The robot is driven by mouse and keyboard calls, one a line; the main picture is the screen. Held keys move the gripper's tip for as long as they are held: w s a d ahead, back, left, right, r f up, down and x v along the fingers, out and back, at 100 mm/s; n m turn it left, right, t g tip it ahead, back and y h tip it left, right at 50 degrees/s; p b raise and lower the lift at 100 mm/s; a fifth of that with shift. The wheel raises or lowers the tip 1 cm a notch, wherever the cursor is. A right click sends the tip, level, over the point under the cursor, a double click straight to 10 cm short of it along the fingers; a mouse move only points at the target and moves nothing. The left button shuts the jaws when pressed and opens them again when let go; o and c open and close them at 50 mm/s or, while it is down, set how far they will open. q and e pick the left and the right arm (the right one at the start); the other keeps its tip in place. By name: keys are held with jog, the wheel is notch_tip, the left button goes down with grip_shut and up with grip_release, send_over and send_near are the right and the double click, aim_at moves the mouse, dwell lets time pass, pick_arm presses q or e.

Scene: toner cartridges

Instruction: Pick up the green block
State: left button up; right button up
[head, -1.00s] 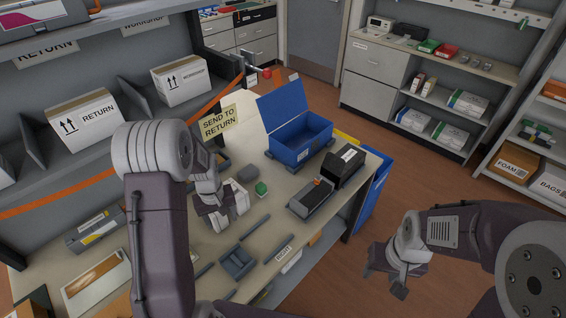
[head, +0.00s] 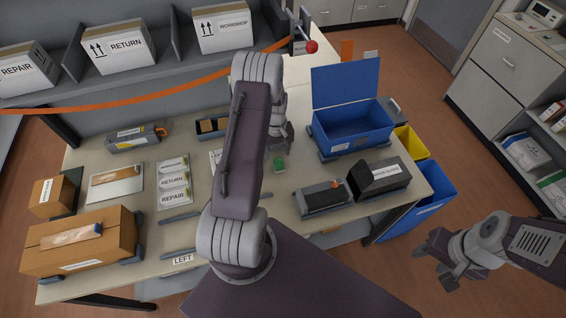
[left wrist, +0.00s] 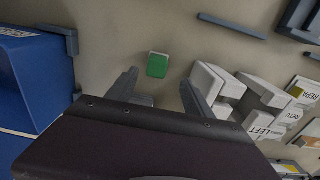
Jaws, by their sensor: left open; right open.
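A small green block (head: 279,164) lies on the table, left of the open blue bin. In the left wrist view the green block (left wrist: 157,65) is just ahead of the gap between the fingertips, not between them. My left gripper (left wrist: 160,82) is open and empty, with a finger to each side of the block's line. In the head view my left gripper (head: 279,145) is partly hidden by my arm and sits close behind the block. My right gripper (head: 450,268) is open and empty, away from the table at the lower right.
The blue bin (head: 352,148) with its lid raised stands right of the block. A black device (head: 325,198) lies in front of it. Pale grey blocks (left wrist: 222,82) and labelled pieces are near the left gripper. A cardboard box (head: 80,243) sits at the left.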

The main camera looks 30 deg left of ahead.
aim_at(279, 161)
pick_arm(q)
jog(key=shift+s+f+p, duration=0.2)
jog(key=shift+f+p, duration=0.1)
jog(key=shift+f, duration=0.85)
jog(key=shift+w+d+f, duration=0.2)
jog(key=shift+w+f, duration=0.2)
notch_tip(279, 161, down, 5)
jog(key=shift+r+p, duration=0.2)
jog(key=shift+p, duration=0.8)
jog(key=shift+f, duration=0.2)
jog(key=shift+w, duration=0.1)
jog(key=shift+c, duration=0.3)
grip_shut()
jog(key=shift+r, duration=0.1)
